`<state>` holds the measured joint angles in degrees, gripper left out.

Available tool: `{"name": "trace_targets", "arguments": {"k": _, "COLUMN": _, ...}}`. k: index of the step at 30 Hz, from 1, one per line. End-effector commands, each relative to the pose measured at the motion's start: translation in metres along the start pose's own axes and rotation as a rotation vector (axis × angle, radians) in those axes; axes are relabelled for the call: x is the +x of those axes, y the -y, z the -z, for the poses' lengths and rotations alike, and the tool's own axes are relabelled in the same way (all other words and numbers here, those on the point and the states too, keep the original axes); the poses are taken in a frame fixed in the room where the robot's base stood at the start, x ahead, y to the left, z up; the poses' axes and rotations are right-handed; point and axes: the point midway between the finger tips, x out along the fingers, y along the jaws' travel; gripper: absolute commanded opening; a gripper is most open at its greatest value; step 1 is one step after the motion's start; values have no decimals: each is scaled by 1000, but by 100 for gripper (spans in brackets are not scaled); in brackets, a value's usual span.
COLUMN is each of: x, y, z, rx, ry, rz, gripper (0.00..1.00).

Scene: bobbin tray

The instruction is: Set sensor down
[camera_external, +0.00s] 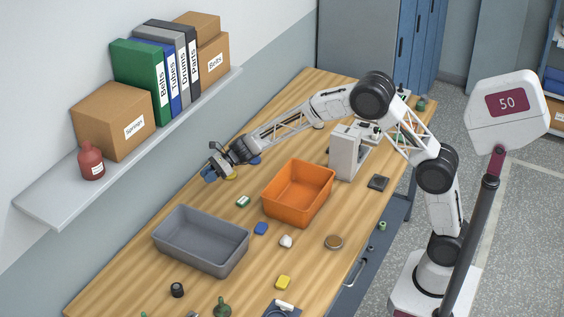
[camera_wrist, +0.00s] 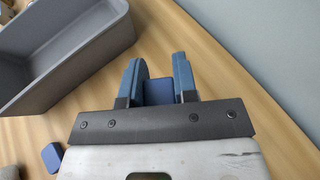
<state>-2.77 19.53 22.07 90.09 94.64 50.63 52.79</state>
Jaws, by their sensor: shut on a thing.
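My gripper (camera_wrist: 158,68) is shut on a small dark blue block, likely the sensor (camera_wrist: 158,92), which sits between the two blue fingers in the wrist view. In the external view, my gripper (camera_external: 213,170) is low over the far left part of the wooden table, behind the grey bin and left of the orange bin. The block is hard to tell from the blue fingers there. I cannot tell whether it touches the table.
The grey bin (camera_external: 173,243) shows in the wrist view (camera_wrist: 92,62) at upper left. The orange bin (camera_external: 285,205) stands to its right. Another blue piece (camera_external: 261,228) lies between the bins. A yellow piece (camera_external: 231,174) is close to my gripper. A wall shelf (camera_external: 60,205) runs along the left.

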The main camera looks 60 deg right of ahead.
Motion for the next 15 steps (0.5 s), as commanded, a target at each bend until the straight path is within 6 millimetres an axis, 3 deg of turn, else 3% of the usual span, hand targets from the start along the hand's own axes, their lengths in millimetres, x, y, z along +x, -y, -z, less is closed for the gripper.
{"name": "trace_targets", "arguments": {"k": 6, "x": -27, "y": 40, "z": 11, "rx": 76, "ry": -6, "rz": 169, "gripper": 4}}
{"name": "trace_targets", "arguments": {"k": 15, "x": -37, "y": 54, "z": 15, "rx": 106, "ry": -9, "rz": 228, "gripper": 4}}
